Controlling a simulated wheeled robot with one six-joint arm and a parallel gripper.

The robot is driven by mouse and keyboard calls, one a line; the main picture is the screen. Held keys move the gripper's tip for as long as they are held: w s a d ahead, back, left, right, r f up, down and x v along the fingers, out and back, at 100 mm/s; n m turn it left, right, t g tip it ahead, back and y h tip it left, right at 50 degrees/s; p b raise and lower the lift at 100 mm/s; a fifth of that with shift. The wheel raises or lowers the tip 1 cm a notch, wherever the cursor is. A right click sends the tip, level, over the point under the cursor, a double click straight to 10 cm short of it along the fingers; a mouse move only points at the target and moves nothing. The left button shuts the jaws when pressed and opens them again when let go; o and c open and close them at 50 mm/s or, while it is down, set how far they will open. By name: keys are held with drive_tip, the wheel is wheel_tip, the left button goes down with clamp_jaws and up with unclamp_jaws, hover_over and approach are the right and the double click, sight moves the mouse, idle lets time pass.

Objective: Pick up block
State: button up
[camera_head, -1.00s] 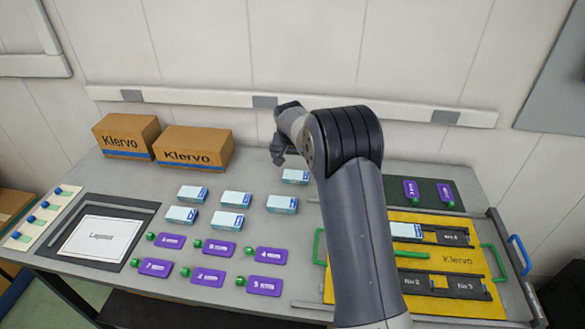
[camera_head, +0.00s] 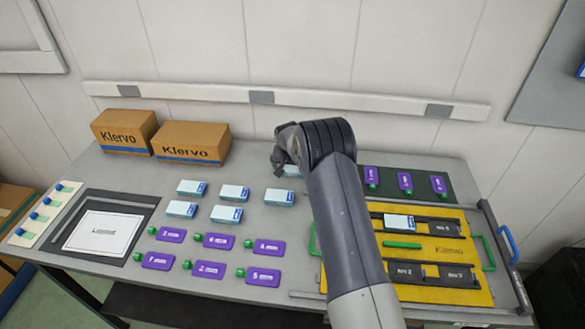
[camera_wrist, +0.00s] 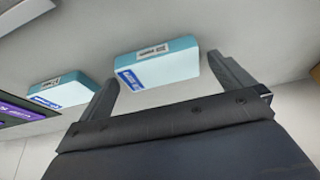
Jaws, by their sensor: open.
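The blocks are small white-and-pale-blue boxes with blue labels. Several stand in two rows on the grey table, such as one block (camera_head: 280,197) right of the middle. In the wrist view a block (camera_wrist: 158,63) lies ahead between the fingertips of my open, empty gripper (camera_wrist: 164,72). I cannot tell if the fingers touch it. A second block (camera_wrist: 62,93) lies to its left, beside the left finger. One block (camera_head: 399,221) sits in a slot of the yellow tray (camera_head: 448,253).
Two Klervo cartons (camera_head: 190,143) stand at the back left. A framed white sheet (camera_head: 103,233) lies at the left. A rail (camera_head: 300,98) runs along the wall.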

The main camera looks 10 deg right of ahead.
drive_tip(key=shift+w+f, duration=0.1)
drive_tip(key=shift+f, duration=0.15)
drive_tip(key=c, duration=0.9)
drive_tip(key=shift+c, duration=0.2)
